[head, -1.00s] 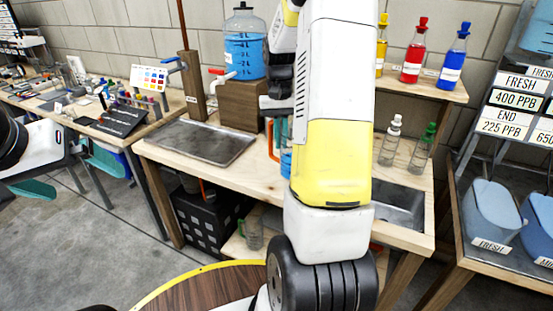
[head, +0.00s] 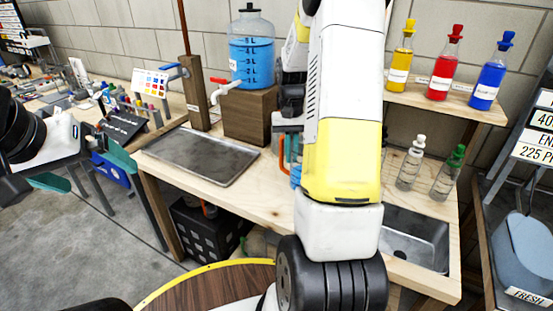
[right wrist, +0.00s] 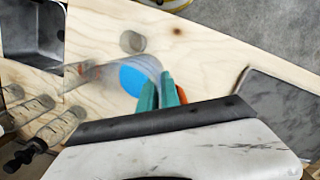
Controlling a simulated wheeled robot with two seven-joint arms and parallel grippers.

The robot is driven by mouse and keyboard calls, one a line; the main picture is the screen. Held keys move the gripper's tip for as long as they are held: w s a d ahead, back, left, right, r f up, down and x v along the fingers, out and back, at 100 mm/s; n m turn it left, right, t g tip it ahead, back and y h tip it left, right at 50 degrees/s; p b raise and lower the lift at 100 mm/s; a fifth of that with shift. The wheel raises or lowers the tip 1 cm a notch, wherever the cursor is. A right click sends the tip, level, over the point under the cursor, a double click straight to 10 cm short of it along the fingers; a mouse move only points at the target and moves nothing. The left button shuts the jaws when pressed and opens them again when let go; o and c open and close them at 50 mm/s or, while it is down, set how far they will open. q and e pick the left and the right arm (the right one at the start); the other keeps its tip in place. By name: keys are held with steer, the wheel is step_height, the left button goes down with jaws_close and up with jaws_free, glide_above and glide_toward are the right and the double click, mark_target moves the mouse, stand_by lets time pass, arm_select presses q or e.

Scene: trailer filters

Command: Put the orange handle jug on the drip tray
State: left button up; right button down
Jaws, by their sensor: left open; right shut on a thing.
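The drip tray (head: 190,160), a flat grey metal tray, lies on the wooden bench left of centre; its corner also shows at the right of the right wrist view (right wrist: 285,112). The clear jug with blue liquid (right wrist: 133,80) and an orange handle (right wrist: 182,95) is between the teal fingers of my right gripper (right wrist: 160,94), shut on it. In the head view the jug (head: 296,175) is mostly hidden behind my right arm, to the right of the tray. I cannot tell its height above the bench. My left gripper (head: 85,171) is open and empty at the far left.
A blue-filled water jar (head: 250,55) with a red tap stands on a wooden block (head: 250,118) behind the tray. A sink (head: 415,240), stoppered bottles (head: 410,165) and a shelf of coloured bottles (head: 445,65) are to the right. The tray's surface is clear.

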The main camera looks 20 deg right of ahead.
steer(key=shift+f, duration=2.5)
steer(key=c, duration=2)
jaws_free()
steer(key=shift+f, duration=0.1)
steer(key=o, duration=0.4)
